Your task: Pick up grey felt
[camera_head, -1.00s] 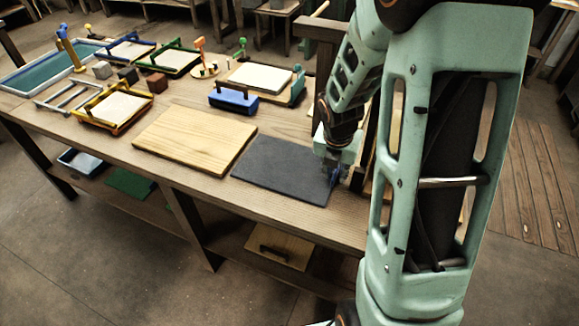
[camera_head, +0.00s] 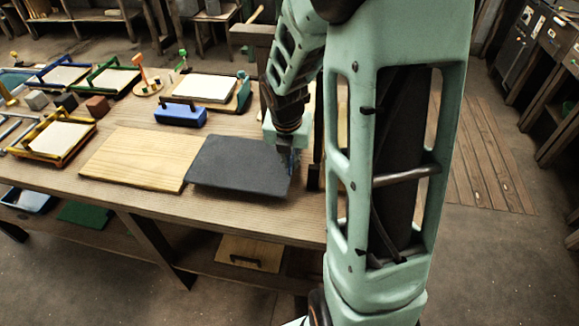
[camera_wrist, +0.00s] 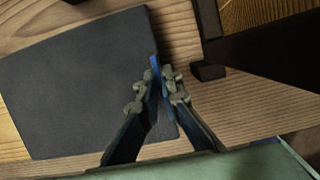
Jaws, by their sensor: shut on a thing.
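The grey felt (camera_head: 238,164) is a flat dark grey rectangle at the right part of the wooden table, beside a pale wooden board. My gripper (camera_head: 289,160) is at its right edge, partly hidden by my own arm. In the wrist view the felt (camera_wrist: 75,75) fills the left side, and my gripper (camera_wrist: 158,80) is shut on its edge, with blue fingertips close together. The felt looks slightly raised above the table along its near edge, with a shadow under it.
The pale board (camera_head: 142,158) lies just left of the felt. A blue block with a dark handle (camera_head: 181,115) and a framed white mould (camera_head: 207,89) stand behind it. A dark post (camera_wrist: 210,30) stands close right of my gripper. Framed trays (camera_head: 52,138) fill the table's left.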

